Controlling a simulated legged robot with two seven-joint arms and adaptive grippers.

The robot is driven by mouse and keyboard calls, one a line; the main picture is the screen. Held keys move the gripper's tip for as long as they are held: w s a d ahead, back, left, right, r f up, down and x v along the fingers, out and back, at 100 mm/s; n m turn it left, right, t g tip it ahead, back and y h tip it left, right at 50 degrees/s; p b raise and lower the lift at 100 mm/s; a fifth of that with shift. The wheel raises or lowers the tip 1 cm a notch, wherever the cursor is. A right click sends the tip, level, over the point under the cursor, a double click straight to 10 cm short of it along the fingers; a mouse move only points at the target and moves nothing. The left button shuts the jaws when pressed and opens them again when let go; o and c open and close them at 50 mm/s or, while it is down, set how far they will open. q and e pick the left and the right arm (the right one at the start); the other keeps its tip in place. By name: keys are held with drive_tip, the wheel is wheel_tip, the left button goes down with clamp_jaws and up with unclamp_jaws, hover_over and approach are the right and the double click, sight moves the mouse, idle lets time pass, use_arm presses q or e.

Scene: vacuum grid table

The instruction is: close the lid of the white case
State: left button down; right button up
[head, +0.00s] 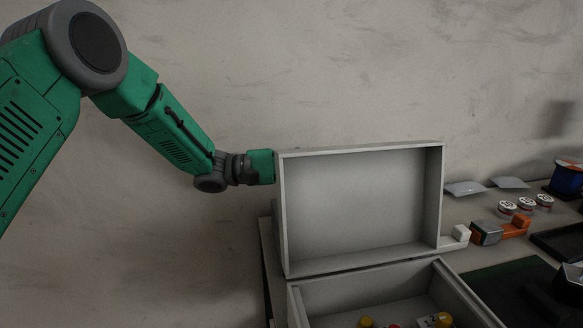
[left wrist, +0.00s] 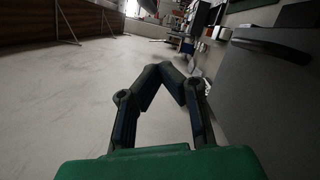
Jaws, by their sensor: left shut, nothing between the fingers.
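The white case (head: 296,305) stands at the table's left end with its lid (head: 365,205) raised upright, its hollow inside facing me. Yellow pieces and a small numbered item lie inside the case. My left arm reaches from the left to the lid's upper left edge in the head view. Its gripper is hidden behind the lid there. In the left wrist view my left gripper (left wrist: 174,68) is shut with its fingertips together and nothing between them. My right gripper is not in view.
Right of the case on the table are a grey and orange block (head: 487,232), several small round tins (head: 507,208), white packets (head: 465,188) and a blue spool (head: 567,178). A dark green mat (head: 510,285) lies in front. Left of the case is open floor.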

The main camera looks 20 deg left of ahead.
sight(324, 162)
use_arm(q)
drive_tip(key=s+d, duration=0.1)
drive_tip(key=d+r, duration=0.1)
drive_tip(key=s+d+r, duration=0.1)
drive_tip(key=d, duration=0.1)
drive_tip(key=shift+s, duration=0.3)
drive_tip(key=shift+a, duration=0.15)
